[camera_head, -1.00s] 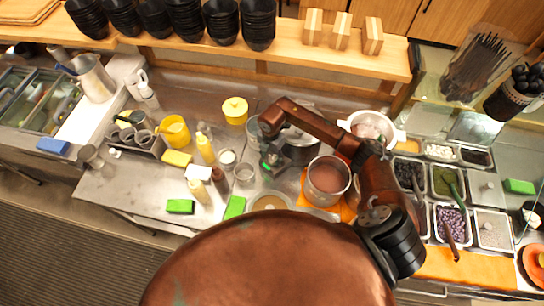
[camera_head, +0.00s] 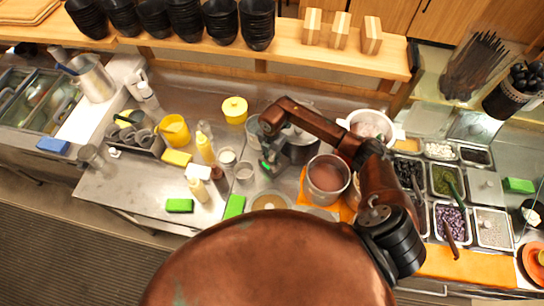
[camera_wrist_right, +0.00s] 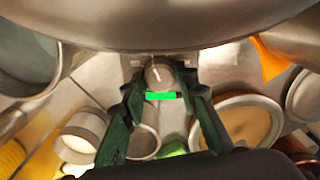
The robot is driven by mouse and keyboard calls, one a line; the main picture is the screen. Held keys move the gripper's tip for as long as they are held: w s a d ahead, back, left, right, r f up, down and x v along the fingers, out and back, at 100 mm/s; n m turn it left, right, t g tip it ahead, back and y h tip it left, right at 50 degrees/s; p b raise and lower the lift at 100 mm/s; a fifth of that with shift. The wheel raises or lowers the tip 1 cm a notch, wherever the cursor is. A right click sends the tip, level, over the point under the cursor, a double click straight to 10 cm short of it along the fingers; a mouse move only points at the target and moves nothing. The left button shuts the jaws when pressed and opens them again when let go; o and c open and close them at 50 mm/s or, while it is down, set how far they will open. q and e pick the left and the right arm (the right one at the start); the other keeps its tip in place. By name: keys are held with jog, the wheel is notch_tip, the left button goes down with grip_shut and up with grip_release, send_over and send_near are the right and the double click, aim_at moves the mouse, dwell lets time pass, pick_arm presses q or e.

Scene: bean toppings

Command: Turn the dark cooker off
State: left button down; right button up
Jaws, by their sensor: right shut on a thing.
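The dark cooker (camera_head: 300,152) stands on the steel counter, partly hidden under my right arm in the head view. In the right wrist view its metal body (camera_wrist_right: 150,33) fills the top. A round grey knob (camera_wrist_right: 158,72) with a pale pointer line sits on its front, with a lit green bar (camera_wrist_right: 161,96) just below. My right gripper (camera_head: 268,166) is at the cooker's front left side. In the right wrist view its dark green fingers (camera_wrist_right: 160,80) close around the knob, one on each side. My left gripper is out of view.
A steel pot (camera_head: 328,178) stands close right of the cooker on an orange cloth. A white pot (camera_head: 370,127) is behind it. Small cups, yellow bottles (camera_head: 205,150) and green sponges (camera_head: 180,206) lie to the left. Topping trays (camera_head: 450,222) fill the right.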

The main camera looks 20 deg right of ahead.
jog(key=shift+w+n+b, duration=0.1)
jog(key=shift+n+b, duration=0.2)
jog(key=shift+n, duration=0.1)
jog(key=n+b, duration=0.2)
jog(key=n, duration=0.1)
jog(key=shift+n+b, duration=1.15)
jog(key=shift+n, duration=0.35)
pick_arm(q)
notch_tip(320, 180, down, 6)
jog(key=b, duration=0.1)
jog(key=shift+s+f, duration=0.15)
pick_arm(e)
jog(key=shift+r+n, duration=0.15)
jog(key=shift+n, duration=0.75)
jog(key=o, duration=1)
jog(key=shift+c, duration=0.2)
jog(key=shift+o, duration=0.9)
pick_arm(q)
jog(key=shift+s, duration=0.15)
